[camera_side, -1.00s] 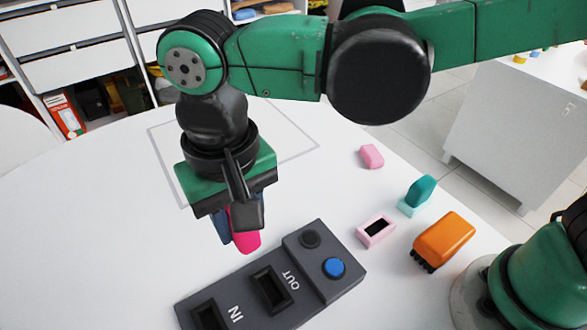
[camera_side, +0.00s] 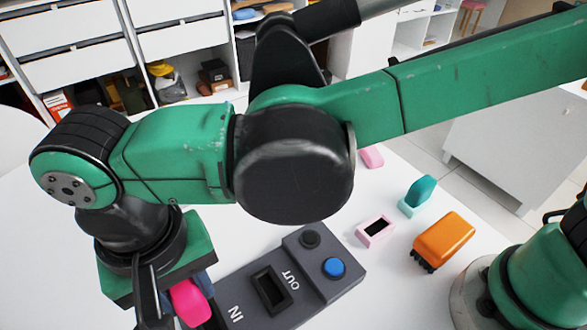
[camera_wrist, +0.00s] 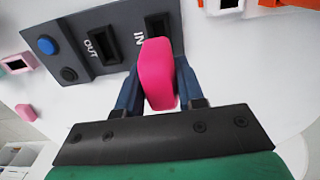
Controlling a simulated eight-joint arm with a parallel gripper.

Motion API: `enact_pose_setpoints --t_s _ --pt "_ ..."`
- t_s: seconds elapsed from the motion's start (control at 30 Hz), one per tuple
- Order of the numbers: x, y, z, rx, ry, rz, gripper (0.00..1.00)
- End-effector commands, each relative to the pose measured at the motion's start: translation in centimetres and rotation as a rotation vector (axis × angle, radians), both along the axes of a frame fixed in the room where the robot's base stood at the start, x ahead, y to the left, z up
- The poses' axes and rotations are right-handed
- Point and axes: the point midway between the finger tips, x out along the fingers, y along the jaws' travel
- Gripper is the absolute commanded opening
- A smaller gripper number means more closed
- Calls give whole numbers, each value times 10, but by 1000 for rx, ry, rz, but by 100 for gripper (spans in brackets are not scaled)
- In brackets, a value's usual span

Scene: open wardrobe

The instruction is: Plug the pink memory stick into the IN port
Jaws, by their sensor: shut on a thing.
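The pink memory stick (camera_side: 190,303) is held between the blue fingers of my gripper (camera_wrist: 159,84), and the stick also shows in the wrist view (camera_wrist: 156,72). My gripper is shut on it. The dark grey port block (camera_side: 318,258) lies on the white table with an OUT port (camera_side: 270,289) and the IN label (camera_side: 237,313). In the wrist view the IN port (camera_wrist: 159,22) shows just beyond the stick's far end, which overlaps its lower part. I cannot tell whether they touch. In the side view my arm and gripper hide the IN port.
The block carries a blue button (camera_side: 333,267) and a dark round knob (camera_side: 310,239). Right of it are a pink slotted piece (camera_side: 375,230), a teal-capped piece (camera_side: 419,194), an orange piece (camera_side: 444,240) and a small pink piece (camera_side: 371,157). A shelved wardrobe stands behind.

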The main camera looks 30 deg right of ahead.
Motion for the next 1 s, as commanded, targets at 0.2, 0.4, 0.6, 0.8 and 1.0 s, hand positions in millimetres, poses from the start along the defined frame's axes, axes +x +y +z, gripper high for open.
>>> enact_pose_setpoints --t_s 0.2,0.4,0.6,0.8,1.0 --pt "0 0 -13 0 0 0 0" --pt "0 0 -31 0 0 1 0" --pt "0 0 -44 0 0 1 0" --pt "0 0 -47 0 0 1 0" --pt "0 0 -47 0 0 1 0"
